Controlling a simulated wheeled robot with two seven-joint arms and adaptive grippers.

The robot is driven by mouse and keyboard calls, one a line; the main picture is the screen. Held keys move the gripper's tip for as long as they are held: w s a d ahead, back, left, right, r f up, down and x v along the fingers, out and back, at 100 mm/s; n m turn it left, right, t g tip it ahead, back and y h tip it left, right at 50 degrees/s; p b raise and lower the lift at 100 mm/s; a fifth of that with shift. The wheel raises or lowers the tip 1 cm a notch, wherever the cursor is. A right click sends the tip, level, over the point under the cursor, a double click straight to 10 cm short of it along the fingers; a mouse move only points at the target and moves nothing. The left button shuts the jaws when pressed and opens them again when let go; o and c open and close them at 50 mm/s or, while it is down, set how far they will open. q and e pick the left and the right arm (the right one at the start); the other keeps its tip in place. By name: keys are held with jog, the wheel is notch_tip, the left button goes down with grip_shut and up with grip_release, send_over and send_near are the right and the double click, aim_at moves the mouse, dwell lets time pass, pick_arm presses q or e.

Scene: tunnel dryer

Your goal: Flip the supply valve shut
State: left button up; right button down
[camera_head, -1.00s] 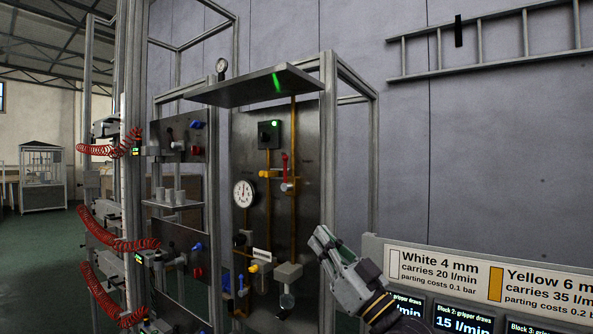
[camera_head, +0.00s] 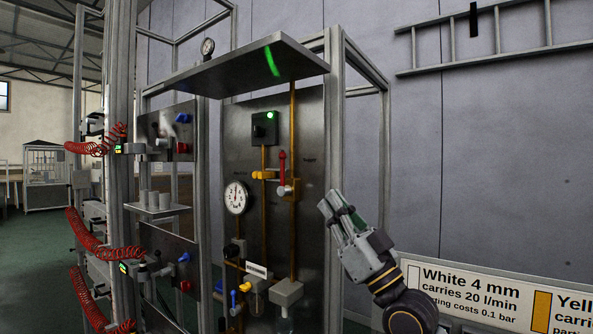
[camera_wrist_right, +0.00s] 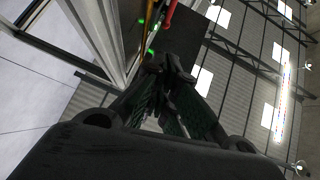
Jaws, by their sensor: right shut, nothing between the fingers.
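A valve with a red lever (camera_head: 282,168) sits on the right-hand copper pipe of the dark panel. The lever stands upright, in line with the pipe, above a grey valve body (camera_head: 285,190). No label on it is readable. My right gripper (camera_head: 330,204) is shut and empty. In the head view it appears to the right of the lever and a little lower, in front of the frame post, clear of the lever. In the right wrist view, the red lever (camera_wrist_right: 170,14) shows beyond the closed fingertips (camera_wrist_right: 168,66). My left gripper is not in view.
A grey shelf (camera_head: 240,68) overhangs the panel top. A frame post (camera_head: 336,130) stands at the panel's right edge. A gauge (camera_head: 236,197), a yellow fitting (camera_head: 262,175) and blue handles (camera_head: 235,303) are on the left and lower panel. A sign (camera_head: 480,285) stands low right.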

jog(key=p, duration=0.4)
send_near(284, 156)
jog(key=shift+r, duration=2.15)
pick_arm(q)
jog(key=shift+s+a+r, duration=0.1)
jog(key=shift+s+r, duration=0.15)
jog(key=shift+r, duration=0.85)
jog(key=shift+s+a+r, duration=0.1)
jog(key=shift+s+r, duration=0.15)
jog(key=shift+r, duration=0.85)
pick_arm(e)
jog(key=shift+w+a, duration=0.55)
jog(key=shift+w, duration=0.15)
jog(key=shift+w+a, duration=0.5)
jog(key=shift+w, duration=0.2)
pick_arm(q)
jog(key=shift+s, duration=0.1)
pick_arm(e)
jog(key=shift+w, duration=0.1)
jog(key=shift+w+a+g+h, duration=0.1)
jog(key=shift+a+g+h, duration=0.05)
jog(key=shift+g+h, duration=0.15)
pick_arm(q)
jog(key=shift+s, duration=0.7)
pick_arm(e)
jog(key=shift+r, duration=0.15)
